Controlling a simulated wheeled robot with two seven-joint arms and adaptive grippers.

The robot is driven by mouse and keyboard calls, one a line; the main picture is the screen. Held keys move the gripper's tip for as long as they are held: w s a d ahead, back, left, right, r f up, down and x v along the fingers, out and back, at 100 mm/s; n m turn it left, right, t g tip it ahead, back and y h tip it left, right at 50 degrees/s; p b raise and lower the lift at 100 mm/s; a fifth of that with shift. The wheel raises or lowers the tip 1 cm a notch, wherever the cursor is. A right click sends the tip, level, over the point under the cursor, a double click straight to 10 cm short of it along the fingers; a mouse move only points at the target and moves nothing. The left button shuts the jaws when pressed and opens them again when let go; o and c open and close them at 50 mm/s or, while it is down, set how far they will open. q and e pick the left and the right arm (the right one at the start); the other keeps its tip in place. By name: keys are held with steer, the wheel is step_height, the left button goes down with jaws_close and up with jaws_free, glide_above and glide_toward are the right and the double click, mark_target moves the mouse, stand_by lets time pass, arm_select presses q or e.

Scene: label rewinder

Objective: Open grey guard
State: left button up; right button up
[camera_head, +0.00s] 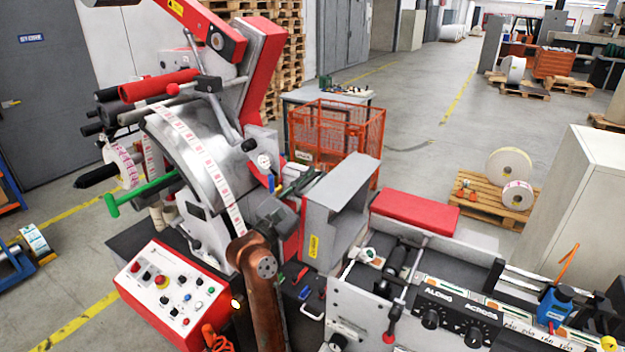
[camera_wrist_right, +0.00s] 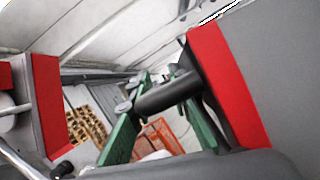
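The grey guard (camera_head: 335,215) is a box-shaped metal cover with a yellow warning label, right of the machine's middle in the head view. My right gripper (camera_head: 292,182) is just left of it, at the end of my brown arm link. In the right wrist view my right gripper (camera_wrist_right: 160,75) has green fingers set apart, with background showing between them. A dark round bar (camera_wrist_right: 165,95) crosses in front of the fingers. Whether it touches them I cannot tell. A grey panel with a red edge is close on the right. My left gripper is not in view.
A red control panel (camera_head: 172,295) stands at lower left, below a green-handled bar (camera_head: 140,193). A red cover (camera_head: 414,212) and the black-knobbed unit (camera_head: 455,322) lie right of the guard. An orange mesh crate (camera_head: 340,135) stands behind it.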

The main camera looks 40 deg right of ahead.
steer(key=v, duration=1.2)
